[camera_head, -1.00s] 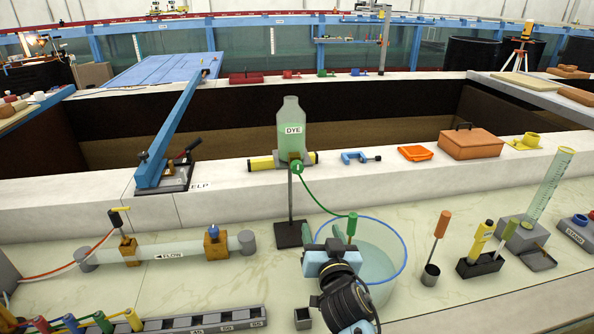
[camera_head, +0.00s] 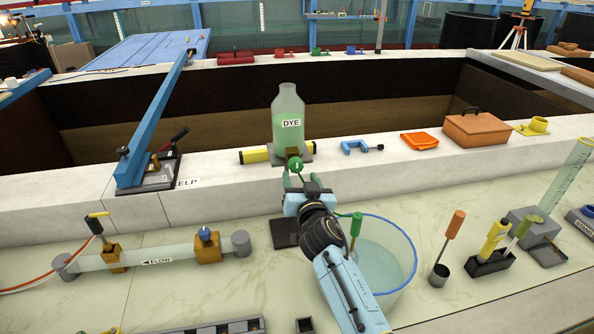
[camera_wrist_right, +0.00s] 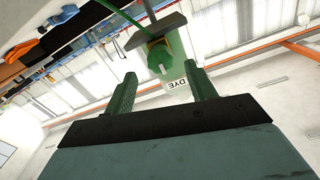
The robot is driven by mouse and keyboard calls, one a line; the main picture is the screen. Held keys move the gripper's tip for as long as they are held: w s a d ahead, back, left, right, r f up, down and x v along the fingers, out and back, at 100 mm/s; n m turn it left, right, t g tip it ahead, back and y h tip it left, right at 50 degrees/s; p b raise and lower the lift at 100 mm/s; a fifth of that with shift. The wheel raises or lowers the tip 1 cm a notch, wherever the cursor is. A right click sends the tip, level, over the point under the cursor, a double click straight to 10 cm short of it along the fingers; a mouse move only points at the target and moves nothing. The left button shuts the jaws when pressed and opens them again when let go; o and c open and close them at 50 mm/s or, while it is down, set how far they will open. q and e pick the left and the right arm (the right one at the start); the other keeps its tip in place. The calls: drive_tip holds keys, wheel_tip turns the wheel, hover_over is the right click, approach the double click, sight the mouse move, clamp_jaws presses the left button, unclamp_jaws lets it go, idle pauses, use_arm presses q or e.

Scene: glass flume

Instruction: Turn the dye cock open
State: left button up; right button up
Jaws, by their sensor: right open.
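The dye bottle (camera_head: 289,118), labelled DYE and holding green liquid, stands on the white ledge. The dye cock, a small round green knob (camera_head: 296,165), is at its lower front; it also shows as a green faceted knob (camera_wrist_right: 160,60) in the right wrist view. My right gripper (camera_head: 299,181) is just below and in front of the cock in the head view. Its two green fingers (camera_wrist_right: 162,88) are open, with the cock beyond and between their tips and nothing held. The gripper hides most of the stand's post and the green tube. My left gripper is not in view.
A glass basin (camera_head: 390,265) with a green-handled piece stands right of my right forearm. The clear flow tube (camera_head: 150,255) lies to the left. A blue clamp (camera_head: 360,146) and an orange box (camera_head: 476,129) sit on the ledge.

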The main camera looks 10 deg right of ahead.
sight(297, 169)
drive_tip(key=w+b, duration=0.1)
drive_tip(key=w, duration=0.2)
drive_tip(key=shift+w, duration=0.9)
drive_tip(key=shift+c, duration=0.4)
drive_tip(key=c, duration=0.9)
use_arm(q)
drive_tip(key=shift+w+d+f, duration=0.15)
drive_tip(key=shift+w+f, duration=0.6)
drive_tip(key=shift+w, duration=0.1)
